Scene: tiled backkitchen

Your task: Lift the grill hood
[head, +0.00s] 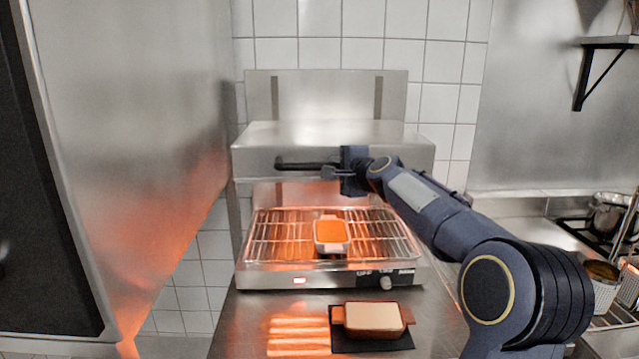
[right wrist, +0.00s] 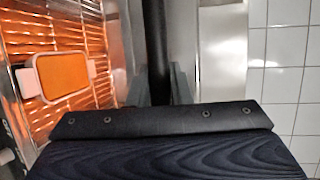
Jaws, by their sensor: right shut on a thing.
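The grill hood (head: 345,133) is a steel box raised above the grill base on a back plate. A dark bar handle (head: 295,165) runs along its front. My right gripper (head: 328,172) is at the handle's right part, shut on it. In the right wrist view the dark handle (right wrist: 157,50) runs between the fingers of the right gripper (right wrist: 160,88). The grill base (head: 300,281) has a wire rack glowing orange, with a clear gap between it and the hood. My left gripper is not in view.
A small dish with orange contents (head: 332,236) stands on the rack; it also shows in the right wrist view (right wrist: 62,73). A brown dish (head: 372,318) sits on a dark mat in front. A steel panel (head: 140,130) stands close on the left. Pots (head: 608,213) are at right.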

